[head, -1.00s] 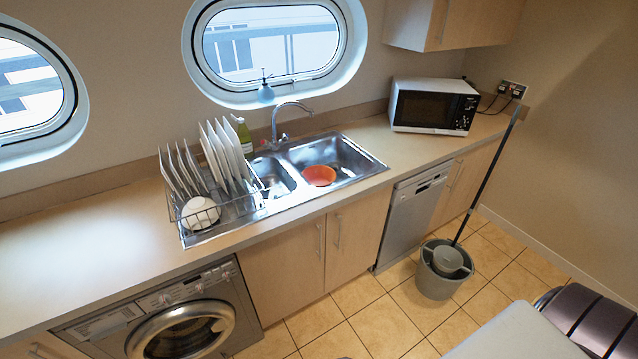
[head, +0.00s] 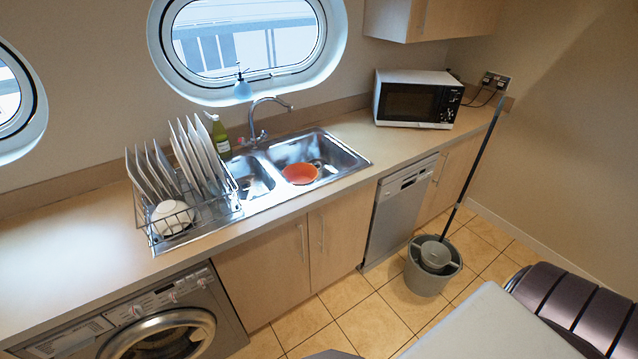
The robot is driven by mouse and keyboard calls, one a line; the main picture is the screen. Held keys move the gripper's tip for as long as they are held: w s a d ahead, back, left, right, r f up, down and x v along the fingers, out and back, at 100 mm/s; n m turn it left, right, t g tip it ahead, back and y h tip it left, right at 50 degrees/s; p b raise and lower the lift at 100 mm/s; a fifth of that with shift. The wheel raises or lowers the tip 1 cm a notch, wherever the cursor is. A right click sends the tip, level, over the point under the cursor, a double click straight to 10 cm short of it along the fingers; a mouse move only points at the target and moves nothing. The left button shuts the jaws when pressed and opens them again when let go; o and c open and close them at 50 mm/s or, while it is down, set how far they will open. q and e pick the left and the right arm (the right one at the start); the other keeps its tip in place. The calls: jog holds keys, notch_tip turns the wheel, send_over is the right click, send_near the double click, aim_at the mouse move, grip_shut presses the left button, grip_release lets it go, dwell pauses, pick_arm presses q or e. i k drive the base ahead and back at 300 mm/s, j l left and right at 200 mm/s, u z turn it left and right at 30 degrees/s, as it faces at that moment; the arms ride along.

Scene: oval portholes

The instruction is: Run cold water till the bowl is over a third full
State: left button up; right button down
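An orange-red bowl (head: 300,173) sits in the right basin of the steel double sink (head: 346,166). A curved metal tap (head: 267,110) stands behind the sink, its spout reaching to the right over the basins. I see no stream of water from the spout. How much water is in the bowl is too small to tell. Neither of my grippers shows in the head view.
A dish rack (head: 190,212) with several white plates and a white bowl stands left of the sink. A green bottle (head: 220,138) is behind it. A microwave (head: 415,98) sits right on the counter. A grey bucket with mop (head: 430,272) stands on the tiled floor.

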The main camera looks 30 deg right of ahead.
aim_at(300, 174)
jog(key=i+l+u, duration=0.1)
jog(key=l+u, duration=0.15)
jog(key=l, duration=0.65)
jog(key=l+u, duration=0.3)
jog(key=l, duration=0.65)
